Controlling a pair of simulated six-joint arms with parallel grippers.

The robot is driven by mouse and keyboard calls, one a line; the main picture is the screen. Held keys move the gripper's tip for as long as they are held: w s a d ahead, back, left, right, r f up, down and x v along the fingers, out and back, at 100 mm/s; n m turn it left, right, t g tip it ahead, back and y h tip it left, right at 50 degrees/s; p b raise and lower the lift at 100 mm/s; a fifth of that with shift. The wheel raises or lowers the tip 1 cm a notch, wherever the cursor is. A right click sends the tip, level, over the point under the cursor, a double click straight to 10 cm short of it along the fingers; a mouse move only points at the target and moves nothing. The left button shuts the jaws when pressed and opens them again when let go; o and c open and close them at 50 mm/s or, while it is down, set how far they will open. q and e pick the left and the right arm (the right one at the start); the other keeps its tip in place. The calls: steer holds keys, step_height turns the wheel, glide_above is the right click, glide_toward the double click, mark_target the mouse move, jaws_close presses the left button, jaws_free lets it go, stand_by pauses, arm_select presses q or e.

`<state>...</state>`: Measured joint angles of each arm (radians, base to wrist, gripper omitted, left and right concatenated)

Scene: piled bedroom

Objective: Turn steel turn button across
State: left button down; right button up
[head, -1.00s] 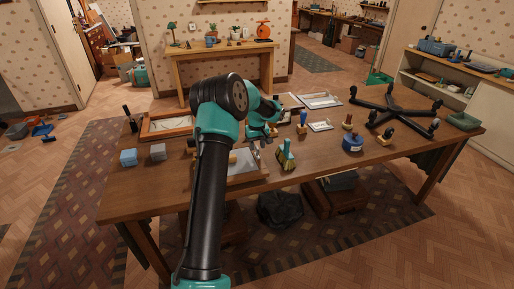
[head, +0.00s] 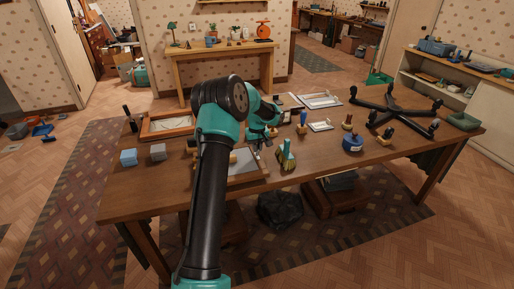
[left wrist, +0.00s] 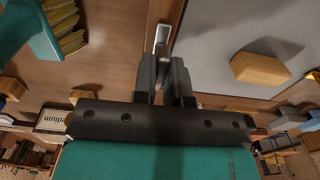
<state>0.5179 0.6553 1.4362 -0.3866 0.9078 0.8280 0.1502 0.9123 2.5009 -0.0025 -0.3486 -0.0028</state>
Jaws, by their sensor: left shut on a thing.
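The steel turn button (left wrist: 162,36) shows in the left wrist view as a small bright metal piece on the wooden frame edge of a grey-faced panel (left wrist: 215,50). It lies roughly lengthwise in that picture, just at my fingertips. My left gripper (left wrist: 168,65) is shut on the turn button, its two dark fingers close together and hiding its near end. In the head view my left gripper (head: 259,143) is low over the back right corner of the panel (head: 246,173), and the button is too small to make out. My right gripper is not in view.
A teal brush (head: 286,158) stands close right of the panel. A wooden block (left wrist: 258,68) is on the panel face. Stamps, a blue round pot (head: 352,143) and a black star-shaped base (head: 394,112) stand farther right. Two sponge-like blocks lie left; the table's front left is clear.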

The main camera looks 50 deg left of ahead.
arm_select(q)
steer(key=shift+m, duration=0.5)
steer(key=m, duration=1.7)
stand_by(0.4)
steer(key=c, duration=1.2)
jaws_free()
steer(key=shift+o, duration=0.2)
